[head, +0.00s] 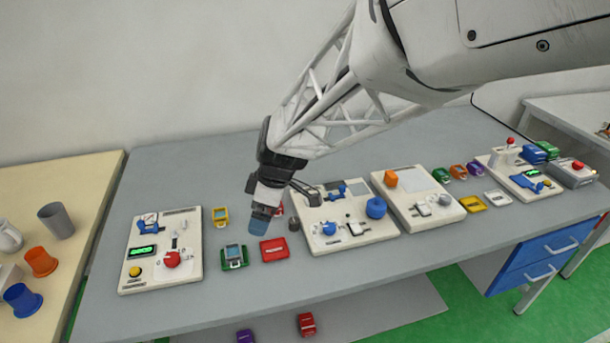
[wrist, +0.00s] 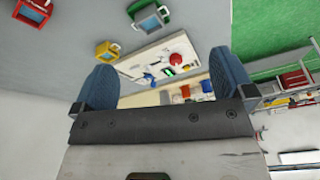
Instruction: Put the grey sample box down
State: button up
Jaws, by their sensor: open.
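My gripper (head: 259,226) hangs over the long grey table, tilted down, left of the middle control panel. In the wrist view its two blue finger pads (wrist: 97,88) are wide apart and nothing is held between them. A small dark grey object (head: 293,224) stands on the table just right of the fingers; it may be the grey sample box, but it is too small to be sure. It does not show clearly in the wrist view.
A red box (head: 273,249), a green-framed box (head: 234,257) and a yellow-framed box (head: 220,216) lie near the gripper. A panel with a red knob (head: 172,259) is at left. The middle panel (head: 350,236) is close right. Bare tabletop (head: 190,170) lies behind.

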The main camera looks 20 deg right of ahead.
jog(key=s+d+r+m+h, duration=0.1)
jog(key=s+d+r+m, duration=0.2)
jog(key=s, duration=0.3)
jog(key=s+d+r+m+t+h, duration=0.1)
jog(key=s+d+r+m, duration=0.2)
jog(key=s+d+m, duration=0.2)
jog(key=s+d+r+m+t+h, duration=0.1)
jog(key=s+d+r+m+h, duration=0.1)
jog(key=s+m, duration=0.4)
jog(key=s+d+r, duration=0.1)
jog(key=s+d, duration=0.1)
jog(key=s, duration=0.1)
jog(key=shift+s+d+r, duration=0.15)
jog(key=shift+s+r, duration=0.1)
jog(key=shift+r, duration=0.15)
dwell(1.1)
